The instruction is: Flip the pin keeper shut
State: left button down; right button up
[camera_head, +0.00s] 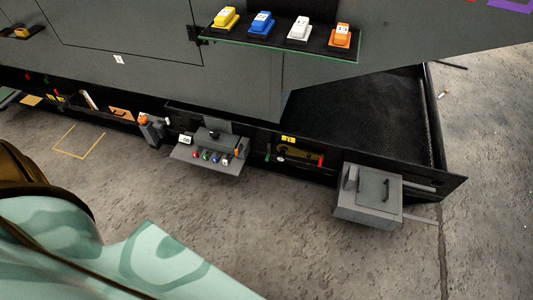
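I cannot single out the pin keeper for certain at this size. A dark panel (300,155) in the right half of the low black rail carries a small yellow tag, a brownish bar and small red parts. Whether any part there is open or shut is too small to tell. Neither of my grippers shows in the head view.
A grey box (366,197) with a dark handle stands at the rail's right end. A grey shelf (210,165) holds several small coloured knobs. A higher ledge (275,45) carries yellow, blue, white and orange blocks. The concrete floor (285,230) in front is mostly clear.

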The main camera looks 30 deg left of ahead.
aim_at(269, 144)
jog(key=i+l, duration=0.15)
jog(key=i, duration=1.3)
jog(key=u, duration=2.2)
